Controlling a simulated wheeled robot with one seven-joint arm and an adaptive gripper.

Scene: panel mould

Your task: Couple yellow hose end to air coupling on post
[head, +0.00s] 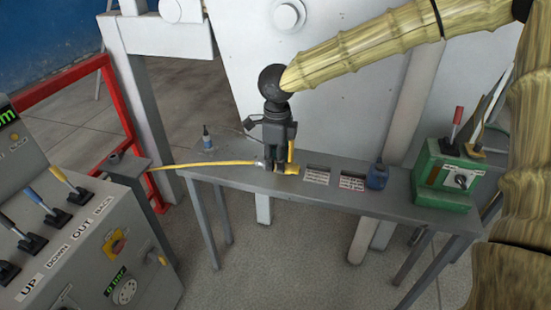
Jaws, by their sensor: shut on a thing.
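The yellow hose (205,164) runs across the left part of the grey bench to my gripper (280,167). My gripper points down at the bench top and is shut on the yellow hose end (292,169). Its fingers hide part of that end, and yellow shows to their right. I cannot tell whether the end touches the bench. A dark flat-topped stand (128,166) at the left, beside the control desk, carries a small fitting. I cannot tell whether this is the post with the air coupling.
The grey bench (235,178) carries a small bottle (207,140), two labels (317,176), a blue container (377,177) and a green control box (447,175). A lever desk (75,235) stands front left. A red frame (75,88) and pale panel (330,110) stand behind.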

